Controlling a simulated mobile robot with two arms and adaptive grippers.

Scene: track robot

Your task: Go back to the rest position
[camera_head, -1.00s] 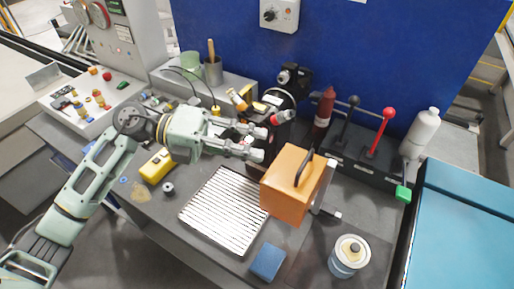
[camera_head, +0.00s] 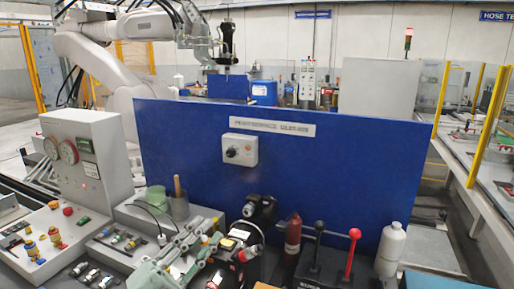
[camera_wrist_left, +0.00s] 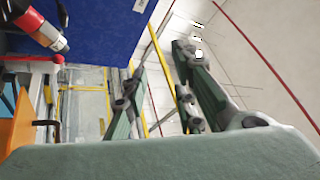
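My left gripper (camera_head: 208,235) is at the bottom middle of the head view, its fingers pointing up and to the right over the workbench. The left wrist view shows its two green fingers (camera_wrist_left: 157,85) spread apart with nothing between them. The gripper is open and empty. Most of my left arm is below the head view's edge. My right gripper is in neither view.
A blue panel (camera_head: 330,180) stands behind the bench. A red bottle (camera_head: 293,238), black and red levers (camera_head: 349,255) and a white bottle (camera_head: 391,245) are right of the gripper. A control box (camera_head: 88,165) is at left. An orange box (camera_wrist_left: 14,112) shows in the wrist view.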

